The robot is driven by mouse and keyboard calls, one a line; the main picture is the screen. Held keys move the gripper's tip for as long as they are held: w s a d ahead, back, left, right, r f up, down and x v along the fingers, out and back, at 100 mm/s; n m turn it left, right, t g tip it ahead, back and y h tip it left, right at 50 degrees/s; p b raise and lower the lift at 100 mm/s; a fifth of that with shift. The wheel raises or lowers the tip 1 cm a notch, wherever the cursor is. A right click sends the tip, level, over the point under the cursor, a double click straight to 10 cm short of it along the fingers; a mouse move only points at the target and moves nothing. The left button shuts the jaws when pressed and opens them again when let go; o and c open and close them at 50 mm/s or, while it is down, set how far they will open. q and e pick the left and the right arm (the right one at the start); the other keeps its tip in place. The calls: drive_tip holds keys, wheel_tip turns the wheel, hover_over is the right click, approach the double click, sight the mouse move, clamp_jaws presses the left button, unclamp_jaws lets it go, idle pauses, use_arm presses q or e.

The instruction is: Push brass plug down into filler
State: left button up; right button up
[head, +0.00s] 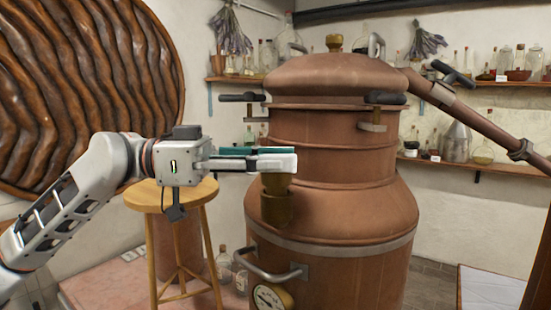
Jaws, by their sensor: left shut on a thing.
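My left gripper (284,161) reaches in from the left, level, with its fingers at the front of the copper still (335,215). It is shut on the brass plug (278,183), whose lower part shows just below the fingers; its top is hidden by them. The brass filler (277,212) is a dull cup-shaped fitting on the still's shoulder, directly under the plug. The plug's lower end meets or overlaps the filler's mouth; I cannot tell how deep it sits. My right gripper is not in view.
A wooden stool (172,196) stands under my left arm. The still has a black-ended clamp handle (243,97) above the gripper, a metal handle (268,271) and a gauge (270,297) below. A copper pipe (480,123) slopes down right. Shelves (480,165) with bottles line the wall.

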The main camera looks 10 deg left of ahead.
use_arm(q)
drive_tip(key=shift+f, duration=0.25)
idle(0.3)
drive_tip(key=shift+f, duration=0.1)
idle(0.7)
drive_tip(key=shift+f, duration=0.15)
idle(0.5)
drive_tip(key=shift+f, duration=0.15)
idle(0.4)
drive_tip(key=o, duration=1.3)
drive_tip(key=shift+c, duration=0.2)
